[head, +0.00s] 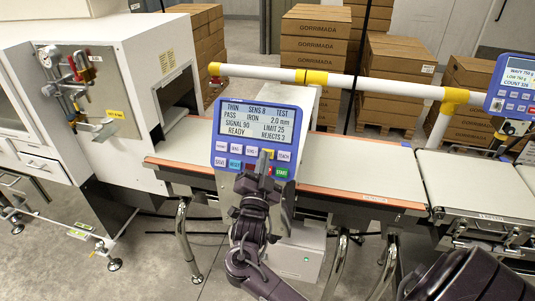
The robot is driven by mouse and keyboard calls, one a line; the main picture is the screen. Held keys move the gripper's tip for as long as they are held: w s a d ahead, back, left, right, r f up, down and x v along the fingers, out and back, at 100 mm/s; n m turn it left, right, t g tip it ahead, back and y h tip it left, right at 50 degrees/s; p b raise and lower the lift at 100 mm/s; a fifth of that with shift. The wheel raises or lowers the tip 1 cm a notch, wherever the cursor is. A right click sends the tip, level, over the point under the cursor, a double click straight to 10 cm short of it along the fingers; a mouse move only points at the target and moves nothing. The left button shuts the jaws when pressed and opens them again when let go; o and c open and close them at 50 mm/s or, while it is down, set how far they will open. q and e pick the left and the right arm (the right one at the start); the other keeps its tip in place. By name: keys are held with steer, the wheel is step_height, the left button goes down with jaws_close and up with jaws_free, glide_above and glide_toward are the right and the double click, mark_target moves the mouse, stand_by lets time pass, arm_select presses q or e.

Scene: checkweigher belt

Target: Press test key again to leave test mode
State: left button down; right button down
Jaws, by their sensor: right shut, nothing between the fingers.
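A blue control panel (215,130) stands in front of the belt. Its screen (258,122) reads THIN, SENS 8, TEST, PASS, IRON 2.0 mm, SIGNAL 95, LIMIT 25, READY, REJECTS 3. Two rows of keys lie below the screen, with a green START key (281,172) at lower right. My right gripper (264,160) is shut and empty, with its fingertips at the upper key row. It covers a yellow key (268,153) in part, left of the TEACH key (284,156). I cannot tell whether the tips touch it. My left gripper is not in view.
A conveyor belt (350,187) runs behind the panel to the right. A white machine housing (125,120) stands at left. A white rail (385,86) with yellow joints crosses above the belt. A second blue display (514,85) is at far right. Stacked cartons (318,45) stand behind.

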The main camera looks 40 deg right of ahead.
steer(key=shift+d+f, duration=0.1)
stand_by(0.7)
steer(key=shift+w+d+f+b, duration=0.1)
steer(key=shift+w+d+b, duration=0.1)
steer(key=shift+w+b, duration=0.15)
steer(key=shift+w+d+f+b, duration=0.2)
steer(key=shift+d+b, duration=0.1)
steer(key=shift+b, duration=0.15)
stand_by(0.6)
steer(key=shift+s, duration=0.1)
steer(key=shift+s+a+r+p, duration=0.4)
steer(key=shift+s+a+p, duration=0.05)
steer(key=shift+a, duration=0.15)
steer(key=s+a+r+p, duration=0.2)
steer(key=s+a, duration=0.1)
steer(key=shift+a+r, duration=0.1)
steer(key=shift+a, duration=0.1)
stand_by(0.5)
